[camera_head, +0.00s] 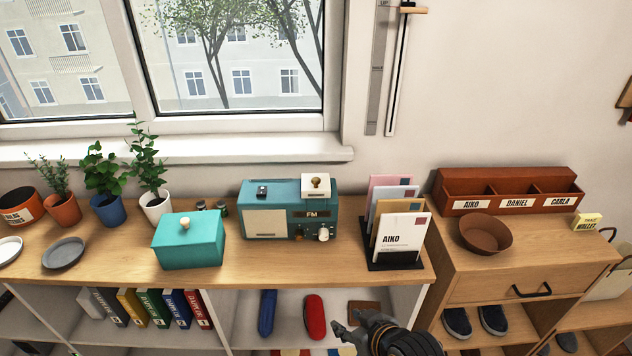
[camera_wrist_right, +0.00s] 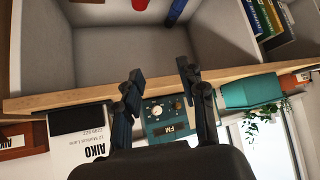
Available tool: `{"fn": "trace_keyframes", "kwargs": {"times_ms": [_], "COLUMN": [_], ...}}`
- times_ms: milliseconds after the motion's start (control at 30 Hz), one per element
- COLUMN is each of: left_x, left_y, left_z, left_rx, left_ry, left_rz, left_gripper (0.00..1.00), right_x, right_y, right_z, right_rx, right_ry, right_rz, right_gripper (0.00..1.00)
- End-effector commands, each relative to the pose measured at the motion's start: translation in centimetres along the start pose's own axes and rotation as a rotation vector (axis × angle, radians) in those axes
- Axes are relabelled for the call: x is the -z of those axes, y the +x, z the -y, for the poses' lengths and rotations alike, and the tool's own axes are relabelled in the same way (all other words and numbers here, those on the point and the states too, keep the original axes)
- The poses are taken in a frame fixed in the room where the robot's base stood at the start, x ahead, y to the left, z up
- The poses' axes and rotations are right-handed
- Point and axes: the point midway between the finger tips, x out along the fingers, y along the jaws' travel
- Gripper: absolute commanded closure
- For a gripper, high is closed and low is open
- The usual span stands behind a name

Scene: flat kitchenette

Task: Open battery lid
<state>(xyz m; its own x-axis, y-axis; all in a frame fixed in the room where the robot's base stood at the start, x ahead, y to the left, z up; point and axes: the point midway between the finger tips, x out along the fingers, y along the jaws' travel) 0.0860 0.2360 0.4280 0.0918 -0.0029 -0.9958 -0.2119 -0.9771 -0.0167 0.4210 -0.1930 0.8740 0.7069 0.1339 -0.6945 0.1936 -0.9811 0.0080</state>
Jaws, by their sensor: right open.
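A teal radio (camera_head: 276,222) with a beige speaker panel and an FM dial stands upright on the wooden cabinet top. On its top right sits a white lid-like block (camera_head: 316,192) with a brown knob; whether this is the battery lid I cannot tell. A small dark piece (camera_head: 262,192) is on its top left. My right gripper (camera_head: 347,328) is open and empty, low in front of the shelf and apart from the radio. In the upside-down right wrist view, the radio (camera_wrist_right: 158,107) shows beyond the spread fingers (camera_wrist_right: 160,85). My left gripper is not in view.
A teal lidded box (camera_head: 188,244) stands left of the radio, and a letter holder (camera_head: 395,262) stands close on its right. The wooden edge (camera_head: 330,284) overhangs a shelf with blue and red cases (camera_head: 314,317). Potted plants (camera_head: 155,207) stand further left.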

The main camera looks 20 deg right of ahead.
Motion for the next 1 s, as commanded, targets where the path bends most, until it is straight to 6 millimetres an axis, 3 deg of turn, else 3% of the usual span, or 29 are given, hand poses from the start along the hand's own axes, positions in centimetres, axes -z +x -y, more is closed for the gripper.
{"fn": "trace_keyframes", "kwargs": {"times_ms": [33,200,300,400,533,667,1000], "left_x": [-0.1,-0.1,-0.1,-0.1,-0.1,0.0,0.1], "left_y": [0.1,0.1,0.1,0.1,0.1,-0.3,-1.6], "left_z": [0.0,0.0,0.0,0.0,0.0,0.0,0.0], "left_rx": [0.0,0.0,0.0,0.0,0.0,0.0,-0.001], "left_ry": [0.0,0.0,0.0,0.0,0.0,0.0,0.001], "left_rz": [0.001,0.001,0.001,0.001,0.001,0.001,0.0], "left_gripper": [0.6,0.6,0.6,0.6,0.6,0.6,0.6], "right_x": [3.3,12.6,17.1,20.0,21.6,22.7,27.6], "right_y": [0.2,0.0,-0.8,-1.6,-2.1,-1.3,3.7], "right_z": [-0.6,-2.5,-3.9,-5.0,-5.7,-5.8,-6.3], "right_rx": [-0.002,-0.021,-0.041,-0.061,-0.075,-0.076,-0.075], "right_ry": [0.0,0.009,0.021,0.032,0.039,0.04,0.039], "right_rz": [-0.105,-0.423,-0.587,-0.703,-0.767,-0.772,-0.77], "right_gripper": [0.6,0.6,0.6,0.6,0.6,0.6,0.6]}}
